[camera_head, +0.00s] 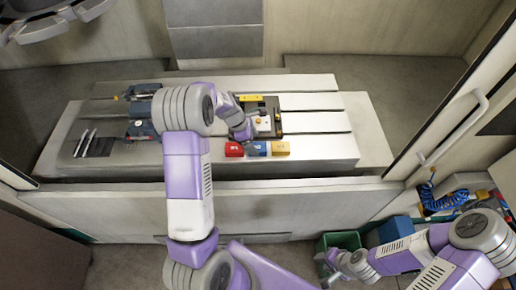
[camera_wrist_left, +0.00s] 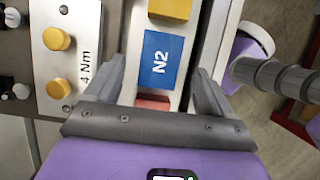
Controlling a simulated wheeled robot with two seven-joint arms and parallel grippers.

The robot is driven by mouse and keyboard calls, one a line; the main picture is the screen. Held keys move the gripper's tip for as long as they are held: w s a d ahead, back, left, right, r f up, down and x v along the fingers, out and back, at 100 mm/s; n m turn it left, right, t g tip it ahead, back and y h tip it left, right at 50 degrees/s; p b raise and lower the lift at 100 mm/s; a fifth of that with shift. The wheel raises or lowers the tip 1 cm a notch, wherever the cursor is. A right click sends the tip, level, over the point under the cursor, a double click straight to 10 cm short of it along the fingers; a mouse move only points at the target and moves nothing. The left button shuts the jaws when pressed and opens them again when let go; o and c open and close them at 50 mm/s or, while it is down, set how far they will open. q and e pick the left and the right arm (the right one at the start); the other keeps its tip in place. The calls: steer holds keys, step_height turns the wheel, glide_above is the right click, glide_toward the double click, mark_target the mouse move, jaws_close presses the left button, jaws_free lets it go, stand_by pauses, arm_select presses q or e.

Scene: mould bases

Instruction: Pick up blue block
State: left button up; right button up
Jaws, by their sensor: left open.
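The blue block (camera_head: 258,149) sits between the red block (camera_head: 234,149) and the yellow block (camera_head: 280,148) near the front edge of the raised slab. In the left wrist view the blue block (camera_wrist_left: 158,62) bears the label N2, with the yellow block (camera_wrist_left: 170,8) above it and part of the red block (camera_wrist_left: 152,102) below. My left gripper (camera_head: 243,132) is just above the blocks, partly hidden by its own arm. In its wrist view the left gripper's fingers (camera_wrist_left: 158,72) are apart, one on either side of the blue block. My right gripper (camera_head: 338,266) is low at right, its jaws unclear.
A panel with yellow knobs (camera_wrist_left: 58,38), marked 4 Nm, stands close left of the left fingers. Dark fixtures and thin tools (camera_head: 88,140) are on the slab's left. A green bin (camera_head: 340,240) and a blue bin (camera_head: 392,229) stand at lower right.

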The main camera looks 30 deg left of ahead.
mark_target(257, 147)
arm_select(q)
steer(key=shift+x, duration=1.5)
steer(key=c, duration=1.4)
steer(key=shift+o, duration=0.2)
steer(key=shift+r, duration=0.1)
